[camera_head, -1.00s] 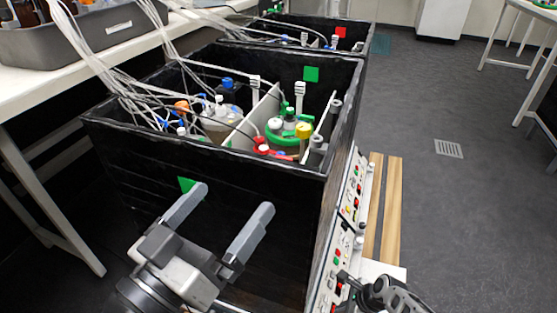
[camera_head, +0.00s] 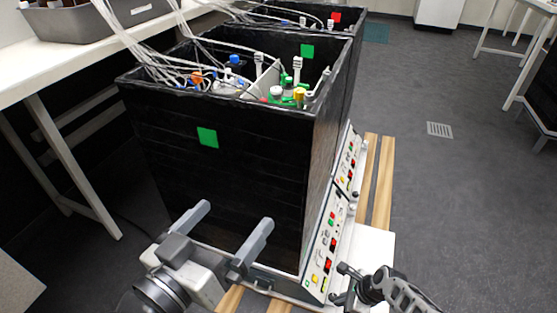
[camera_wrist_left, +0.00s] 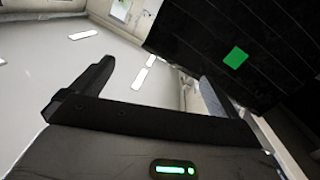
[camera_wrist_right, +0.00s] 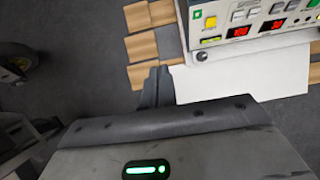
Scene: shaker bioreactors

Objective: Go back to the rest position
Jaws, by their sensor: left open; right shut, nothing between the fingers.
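My left gripper (camera_head: 230,222) is open and empty, in front of the near face of the black shaker box (camera_head: 225,160), apart from it as far as I can tell. Its two fingers also show spread in the left wrist view (camera_wrist_left: 150,85). My right gripper (camera_head: 345,283) is low at the right, beside the box's control panel (camera_head: 325,245). In the right wrist view its fingers (camera_wrist_right: 157,75) are together with nothing between them, over the edge of a white board (camera_wrist_right: 240,75).
Bottles with coloured caps (camera_head: 290,95) and white tubes fill the box. A second black box (camera_head: 290,20) stands behind. A white table (camera_head: 60,70) with a grey tray (camera_head: 90,20) is at the left. Wooden slats (camera_head: 380,190) lie under the boxes.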

